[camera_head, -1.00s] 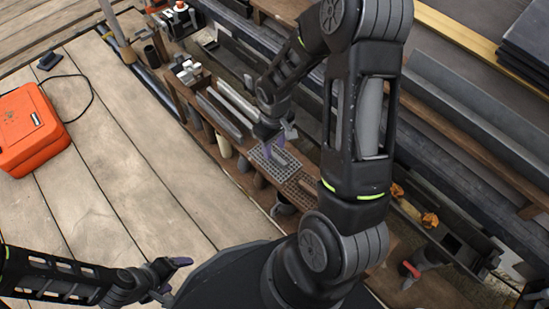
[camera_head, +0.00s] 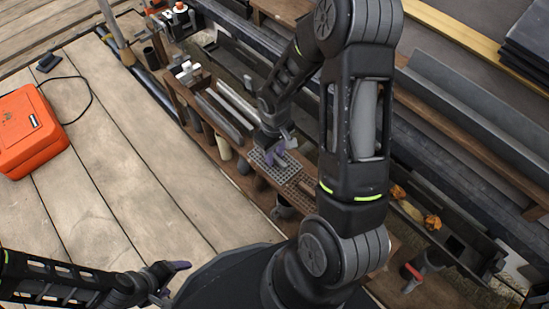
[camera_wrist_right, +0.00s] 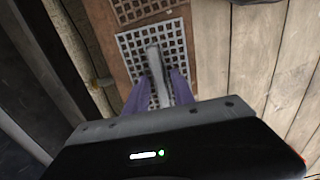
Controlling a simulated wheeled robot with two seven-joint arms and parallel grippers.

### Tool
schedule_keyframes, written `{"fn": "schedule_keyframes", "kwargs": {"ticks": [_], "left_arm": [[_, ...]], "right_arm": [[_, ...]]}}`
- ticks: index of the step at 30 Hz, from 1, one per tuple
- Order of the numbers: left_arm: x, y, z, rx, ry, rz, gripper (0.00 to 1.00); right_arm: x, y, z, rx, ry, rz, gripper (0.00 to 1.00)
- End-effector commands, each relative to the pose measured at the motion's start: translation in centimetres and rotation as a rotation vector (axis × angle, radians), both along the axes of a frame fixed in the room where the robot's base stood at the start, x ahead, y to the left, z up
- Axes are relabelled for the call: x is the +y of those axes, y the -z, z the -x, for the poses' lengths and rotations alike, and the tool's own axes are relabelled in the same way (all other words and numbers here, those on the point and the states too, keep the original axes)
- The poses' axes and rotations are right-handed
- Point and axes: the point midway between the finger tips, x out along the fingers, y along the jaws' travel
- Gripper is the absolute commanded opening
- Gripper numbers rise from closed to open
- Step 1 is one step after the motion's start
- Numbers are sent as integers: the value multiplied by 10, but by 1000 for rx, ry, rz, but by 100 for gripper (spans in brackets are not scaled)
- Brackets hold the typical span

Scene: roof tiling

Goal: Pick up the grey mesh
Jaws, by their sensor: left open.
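The grey mesh (camera_head: 267,166) is a flat grid panel with a grey bar-like handle on top, lying on a wooden shelf in the head view. In the right wrist view the mesh (camera_wrist_right: 178,37) fills the middle top, with its handle (camera_wrist_right: 155,62) upright in the picture. My right gripper (camera_wrist_right: 160,82) has its purple fingers on either side of the handle, low over the mesh; whether they press on it I cannot tell. The right gripper (camera_head: 277,154) partly hides the mesh in the head view. My left gripper (camera_head: 178,277) is open and empty at the lower left.
A brown mesh (camera_head: 299,190) lies beside the grey one; its edge shows in the right wrist view (camera_wrist_right: 140,10). Metal bars (camera_head: 225,112) lie further back on the shelf. An orange case (camera_head: 28,130) sits on the plank floor at left, which is mostly clear.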

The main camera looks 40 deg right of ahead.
Motion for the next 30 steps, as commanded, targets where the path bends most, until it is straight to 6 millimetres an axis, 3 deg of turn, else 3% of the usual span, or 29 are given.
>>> {"fn": "schedule_keyframes", "kwargs": {"ticks": [10,25,30], "left_arm": [[0,0,0,0,0,0,79],[0,0,0,0,0,0,79],[0,-5,0,2,1,0,79]], "right_arm": [[0,0,0,0,0,0,1],[0,0,0,0,0,0,0],[0,-9,0,-1,0,0,0]]}}
